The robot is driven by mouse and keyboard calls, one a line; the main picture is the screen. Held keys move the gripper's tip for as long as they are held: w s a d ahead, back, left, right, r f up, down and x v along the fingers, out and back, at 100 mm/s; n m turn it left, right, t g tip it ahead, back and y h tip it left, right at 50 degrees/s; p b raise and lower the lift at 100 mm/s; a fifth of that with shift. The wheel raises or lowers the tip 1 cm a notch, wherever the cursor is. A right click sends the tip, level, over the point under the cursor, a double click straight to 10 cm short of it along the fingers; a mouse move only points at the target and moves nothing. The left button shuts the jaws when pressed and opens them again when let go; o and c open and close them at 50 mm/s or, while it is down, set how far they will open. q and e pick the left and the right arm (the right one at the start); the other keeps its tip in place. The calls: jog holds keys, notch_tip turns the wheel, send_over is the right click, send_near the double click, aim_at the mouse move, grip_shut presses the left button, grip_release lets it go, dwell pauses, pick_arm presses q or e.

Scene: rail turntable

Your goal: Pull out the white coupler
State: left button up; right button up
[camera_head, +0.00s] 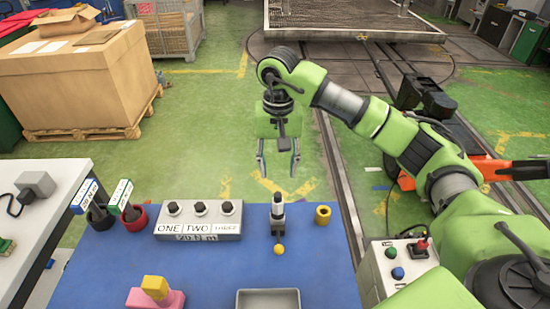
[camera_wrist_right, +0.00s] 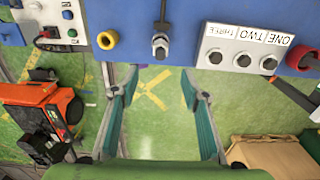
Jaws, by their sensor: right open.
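A small coupler with a white and metal body and dark parts (camera_head: 278,208) stands upright on the blue table (camera_head: 330,275), near its far edge. In the right wrist view the coupler (camera_wrist_right: 160,43) lies at the top middle, beyond the gap between my fingers. My right gripper (camera_head: 279,166) is open and empty. It hangs fingers down, above and beyond the coupler, apart from it. Its fingers also show in the right wrist view (camera_wrist_right: 159,80). My left gripper is not in view.
A grey panel with dark knobs (camera_head: 198,234) stands left of the coupler, a yellow ring (camera_head: 323,214) right of it. A yellow ball (camera_head: 279,250) is just in front. A metal tray (camera_head: 268,292) and a pink and yellow block (camera_head: 155,297) are nearer. A button box (camera_head: 400,268) is right.

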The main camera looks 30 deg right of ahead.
aim_at(278, 195)
notch_tip(278, 195, down, 11)
jog(key=p, duration=0.3)
jog(key=shift+s+r, duration=0.1)
jog(key=shift+r, duration=0.1)
jog(key=shift+f+p, duration=0.35)
jog(key=shift+f, duration=0.45)
jog(key=shift+c, duration=0.4)
grip_shut()
